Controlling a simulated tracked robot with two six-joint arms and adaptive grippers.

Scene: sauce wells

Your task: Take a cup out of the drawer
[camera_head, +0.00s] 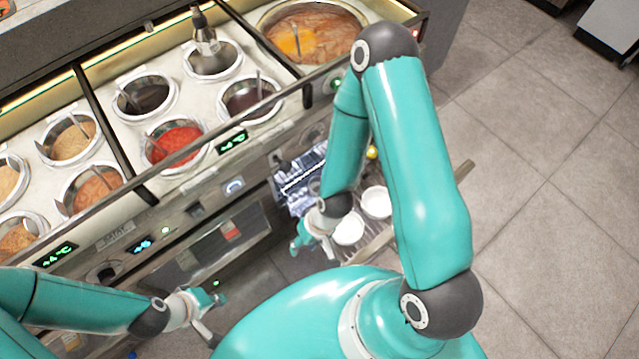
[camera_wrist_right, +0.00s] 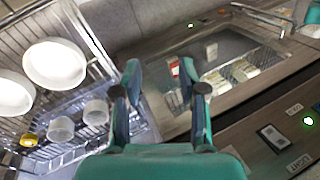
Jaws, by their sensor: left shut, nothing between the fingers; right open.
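An open drawer with a wire rack (camera_head: 382,240) extends from the counter front; the rack also shows in the right wrist view (camera_wrist_right: 103,75). White cups (camera_head: 376,202) and (camera_head: 348,228) sit in it. The right wrist view shows two large white round dishes (camera_wrist_right: 55,63) and two smaller white cups (camera_wrist_right: 96,112) in the rack. My right gripper (camera_head: 304,240) is open and empty, beside the drawer on its left; its spread fingers show in the right wrist view (camera_wrist_right: 162,80). My left gripper (camera_head: 212,303) is shut and empty, low in front of the counter, away from the drawer.
The counter top holds several round sauce wells, including a red one (camera_head: 175,145) and a large orange-brown one (camera_head: 312,36). A glass-fronted compartment (camera_head: 218,245) is left of the drawer. A small yellow item (camera_wrist_right: 28,139) lies by the cups. Tiled floor (camera_head: 550,220) is clear at right.

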